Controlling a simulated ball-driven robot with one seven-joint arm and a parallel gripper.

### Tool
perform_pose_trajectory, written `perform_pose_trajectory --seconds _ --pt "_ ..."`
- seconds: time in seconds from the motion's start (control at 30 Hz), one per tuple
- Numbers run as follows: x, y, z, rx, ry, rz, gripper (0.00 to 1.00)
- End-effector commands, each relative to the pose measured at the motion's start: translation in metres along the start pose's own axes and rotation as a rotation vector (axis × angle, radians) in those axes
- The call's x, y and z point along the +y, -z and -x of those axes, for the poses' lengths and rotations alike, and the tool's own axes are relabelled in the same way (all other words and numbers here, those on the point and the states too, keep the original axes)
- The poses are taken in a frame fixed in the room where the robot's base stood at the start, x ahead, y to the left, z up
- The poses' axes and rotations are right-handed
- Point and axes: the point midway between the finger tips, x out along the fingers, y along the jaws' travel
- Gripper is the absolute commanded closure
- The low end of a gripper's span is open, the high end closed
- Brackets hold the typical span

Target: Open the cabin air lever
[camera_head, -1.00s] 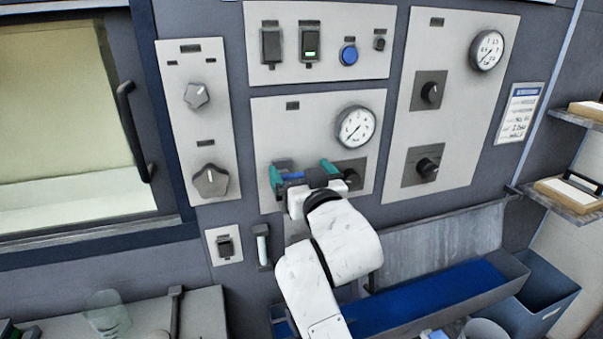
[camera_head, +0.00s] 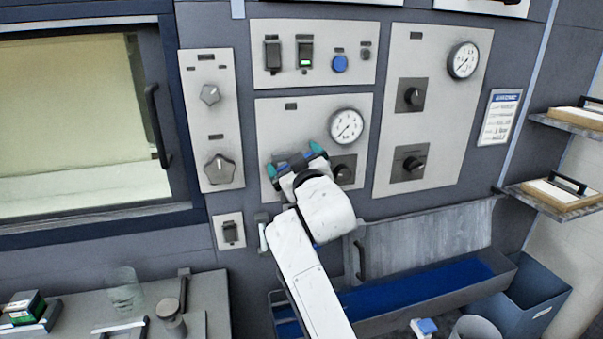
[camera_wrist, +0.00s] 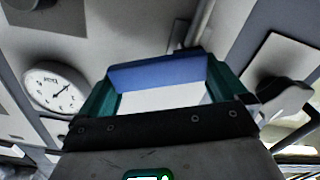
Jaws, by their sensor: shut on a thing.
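The lever has a blue handle on the lower middle panel (camera_head: 312,104), left of the dark knob under the gauge. In the head view, my gripper (camera_head: 295,160) is against this panel with its teal fingertips on either side of the handle and mostly hides it. In the wrist view, the blue bar (camera_wrist: 158,72) spans between the two teal fingers of my gripper, which is shut on it. The lever's pivot is hidden, and I cannot tell how far it is turned.
A round gauge (camera_head: 347,126) and a dark knob (camera_head: 343,170) sit close right of my gripper. Knobs on a narrow panel (camera_head: 219,140) are to the left. A small switch (camera_head: 230,231) is below left. A blue-lined trough (camera_head: 420,297) runs below.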

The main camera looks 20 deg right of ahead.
Motion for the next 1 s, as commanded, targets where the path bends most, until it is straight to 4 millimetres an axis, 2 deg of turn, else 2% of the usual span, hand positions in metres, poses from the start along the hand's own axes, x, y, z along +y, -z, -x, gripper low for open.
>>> perform_pose_trajectory --seconds 0.13,0.43,1.0 --pt "0.000 0.006 -0.006 0.000 -0.001 0.140 0.56" --pt "-0.007 0.015 -0.006 0.001 0.000 0.425 0.56" --pt "-0.023 0.021 -0.006 0.000 0.001 0.940 0.56"
